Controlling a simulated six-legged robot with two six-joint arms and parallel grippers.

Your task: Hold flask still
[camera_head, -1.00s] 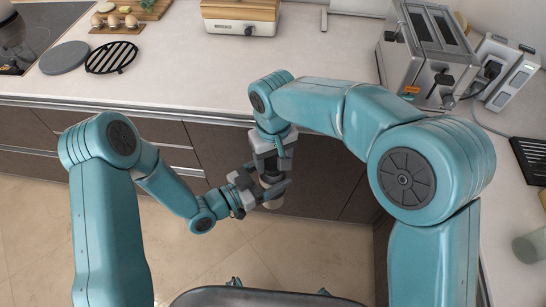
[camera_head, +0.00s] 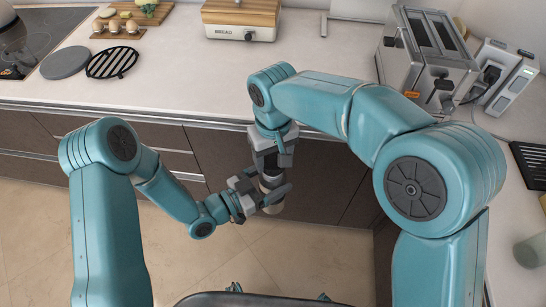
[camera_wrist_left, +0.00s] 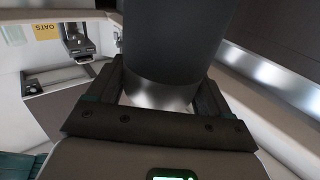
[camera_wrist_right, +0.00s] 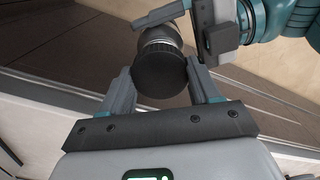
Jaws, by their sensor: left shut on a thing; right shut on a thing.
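My left gripper (camera_head: 266,191) comes from the left and is shut on the flask's body. In the left wrist view a dark cylinder with a shiny part (camera_wrist_left: 160,95) sits between its fingers.
The white counter (camera_head: 190,75) runs behind both arms. On it are a toaster (camera_head: 425,60), a bread box (camera_head: 240,20), a round grey plate (camera_head: 65,63), a black grill rack (camera_head: 112,62) and an egg holder (camera_head: 118,28). The tiled floor below is clear.

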